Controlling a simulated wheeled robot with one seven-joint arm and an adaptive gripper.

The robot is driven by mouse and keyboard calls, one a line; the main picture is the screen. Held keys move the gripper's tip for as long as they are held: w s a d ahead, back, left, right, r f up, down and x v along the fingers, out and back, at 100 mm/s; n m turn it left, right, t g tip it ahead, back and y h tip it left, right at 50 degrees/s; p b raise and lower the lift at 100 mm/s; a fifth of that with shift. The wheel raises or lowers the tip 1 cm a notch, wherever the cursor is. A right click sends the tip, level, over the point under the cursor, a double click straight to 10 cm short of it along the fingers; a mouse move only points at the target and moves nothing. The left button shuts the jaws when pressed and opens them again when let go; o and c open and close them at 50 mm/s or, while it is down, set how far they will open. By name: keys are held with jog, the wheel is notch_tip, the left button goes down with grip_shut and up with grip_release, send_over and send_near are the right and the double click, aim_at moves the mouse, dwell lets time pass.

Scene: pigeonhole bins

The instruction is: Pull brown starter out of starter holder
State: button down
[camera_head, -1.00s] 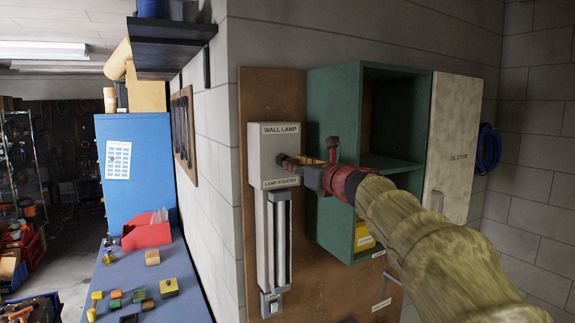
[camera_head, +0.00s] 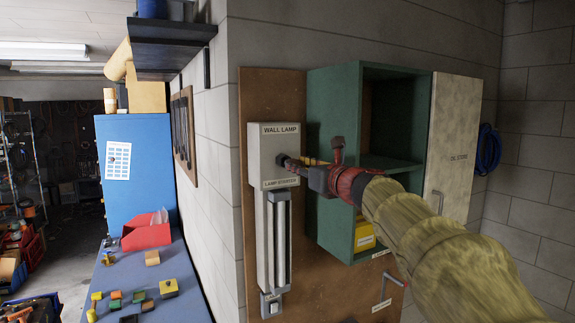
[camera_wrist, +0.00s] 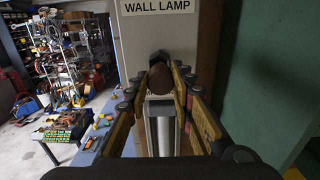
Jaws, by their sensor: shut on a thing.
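The grey wall lamp (camera_head: 266,145) is fixed to a brown board, with a tube below its upper box. The starter holder (camera_head: 281,159) is a dark round opening in that box, and it also shows in the wrist view (camera_wrist: 160,56). The brown starter (camera_wrist: 161,77) is round-ended and sits between the fingertips of my gripper (camera_wrist: 160,82), which is shut on it. In the wrist view the starter appears just below the holder opening and apart from it. In the head view my gripper (camera_head: 289,162) is close in front of the holder, and its fingers mostly hide the starter.
A green open cabinet (camera_head: 320,120) with a shelf stands right of the lamp, behind my arm. Its pale door (camera_head: 455,140) is swung open. A blue bench (camera_head: 180,300) with small coloured blocks and a red bin (camera_head: 146,234) is at the left.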

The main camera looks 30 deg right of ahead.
jog(key=shift+s, duration=1.25)
dwell(0.7)
jog(key=w+a+f+n+g+y+b, duration=0.1)
jog(key=a+f+n+g+y, duration=0.2)
jog(key=f, duration=0.6)
jog(key=w+a+f+n+y+b, duration=0.15)
jog(key=a+f+y, duration=0.35)
jog(key=f, duration=0.5)
jog(key=w+a+f+n+g+y+b, duration=0.1)
jog(key=a+f+n+g+y+b, duration=0.15)
jog(key=f, duration=0.65)
jog(key=s+a+f+n+y+b, duration=0.1)
jog(key=s+a+f+b, duration=0.2)
jog(key=f, duration=1.5)
jog(key=s+a+f+n+g+y+b, duration=0.1)
jog(key=s+a+f+b, duration=0.2)
jog(key=f, duration=1.5)
jog(key=s+a+f+n+g+y+b, duration=0.1)
jog(key=s+a+f+b, duration=0.2)
jog(key=f, duration=1.6)
jog(key=b, duration=0.3)
jog(key=shift+s, duration=0.35)
